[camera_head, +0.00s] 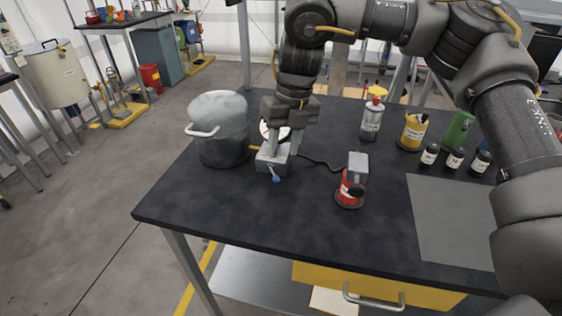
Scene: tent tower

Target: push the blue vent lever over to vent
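The blue vent lever (276,179) sticks out low on the front of a small grey box (269,163) on the black table. The lever's tip points down toward the table's front edge. My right gripper (288,152) comes down from above, with its fingers over and behind the right part of the box. The fingertips look close to the box top, above and behind the lever. Whether they touch the box is unclear, and the finger gap cannot be made out. A round white dial behind the box is partly hidden by the gripper. My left gripper is not in view.
A grey pot (222,150) with a pale lid stands left of the box. A dark hose runs right toward a red device (350,187) with a grey top. A spray can (372,120), yellow cup (412,132) and several dark bottles stand farther right. The table front is clear.

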